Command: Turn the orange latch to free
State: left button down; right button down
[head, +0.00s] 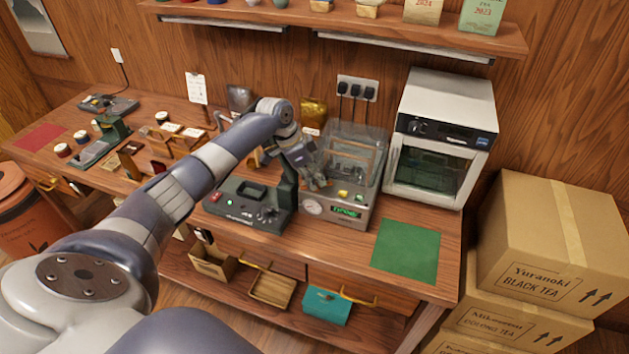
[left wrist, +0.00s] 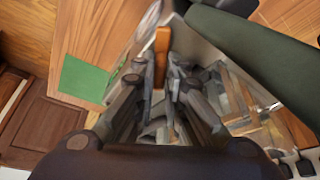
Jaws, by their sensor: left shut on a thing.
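My left arm reaches across the bench, and my left gripper (head: 318,183) is at the front of a grey machine (head: 340,222) with a clear cover. It is low beside the machine's front panel, which has a round gauge and a green display. In the left wrist view an orange piece (left wrist: 162,42), which looks like the latch, runs between the two fingers of my left gripper (left wrist: 168,78). The fingers are shut on it. In the head view the gripper mostly hides the latch, so I cannot tell its angle. My right gripper is not in view.
A dark green device (head: 250,205) with an upright post stands close left of the machine. A white oven (head: 440,135) stands to the right. A green mat (head: 405,250) lies bare at the front right. Cardboard boxes (head: 550,240) are stacked beyond the bench's right end.

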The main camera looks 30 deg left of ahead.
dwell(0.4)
pick_arm(q)
jog(key=c, duration=1.7)
grip_release()
jog(key=shift+v, duration=3.75)
jog(key=shift+w, duration=0.1)
